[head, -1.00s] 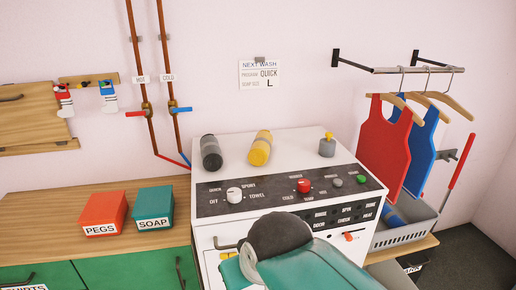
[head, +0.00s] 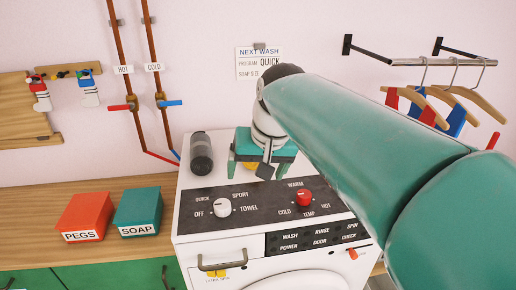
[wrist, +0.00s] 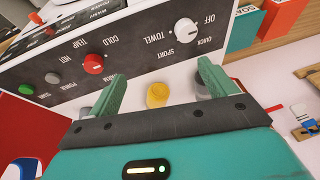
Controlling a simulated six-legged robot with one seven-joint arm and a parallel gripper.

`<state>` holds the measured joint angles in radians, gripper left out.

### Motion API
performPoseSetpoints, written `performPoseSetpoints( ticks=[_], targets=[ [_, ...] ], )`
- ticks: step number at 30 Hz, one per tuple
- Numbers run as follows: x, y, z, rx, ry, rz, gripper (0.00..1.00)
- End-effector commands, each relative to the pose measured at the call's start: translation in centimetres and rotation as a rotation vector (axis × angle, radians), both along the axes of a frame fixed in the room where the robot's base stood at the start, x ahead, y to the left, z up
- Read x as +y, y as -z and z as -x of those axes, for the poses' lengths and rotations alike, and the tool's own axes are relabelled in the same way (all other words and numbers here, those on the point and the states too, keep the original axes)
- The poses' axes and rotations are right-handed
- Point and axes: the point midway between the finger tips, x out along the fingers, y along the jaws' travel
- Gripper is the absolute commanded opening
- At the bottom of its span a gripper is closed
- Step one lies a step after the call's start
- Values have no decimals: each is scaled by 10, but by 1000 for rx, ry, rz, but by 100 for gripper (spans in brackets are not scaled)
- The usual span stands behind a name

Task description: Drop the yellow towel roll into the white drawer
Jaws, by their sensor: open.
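The yellow towel roll (wrist: 158,95) stands out on the white machine top in the wrist view, between my two open fingers with a gap on both sides. In the head view only a sliver of it (head: 250,164) shows beneath my gripper. My gripper (head: 258,168) is over the machine top, pointing down, open and empty; its fingers also show in the wrist view (wrist: 157,84). The white drawer (head: 204,252) is in the machine's front at left, with a dark bar handle and a yellow mark below it. It looks shut.
A knob panel (head: 250,205) runs along the front edge. Red (head: 84,216) and teal (head: 137,211) boxes stand on the wooden counter at left.

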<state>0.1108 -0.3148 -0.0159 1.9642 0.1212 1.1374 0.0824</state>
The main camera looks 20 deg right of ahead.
Motion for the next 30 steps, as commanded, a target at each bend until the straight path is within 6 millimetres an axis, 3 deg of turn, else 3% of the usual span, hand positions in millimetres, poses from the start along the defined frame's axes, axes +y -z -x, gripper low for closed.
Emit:
performPoseSetpoints(
  ticks=[1, 7, 15, 22, 26, 30],
  targets=[
    [-8, -8, -20, 18, 29, -22, 84],
    [-37, -33, -88, 83, 123, -123, 84],
    [-96, -36, -170, 162, 229, -256, 84],
    [-137, -24, -209, 204, 277, -334, 84],
    [-145, -19, -216, 213, 284, -350, 84],
    [-140, -4, -220, 216, 284, -352, 84]
  ],
)
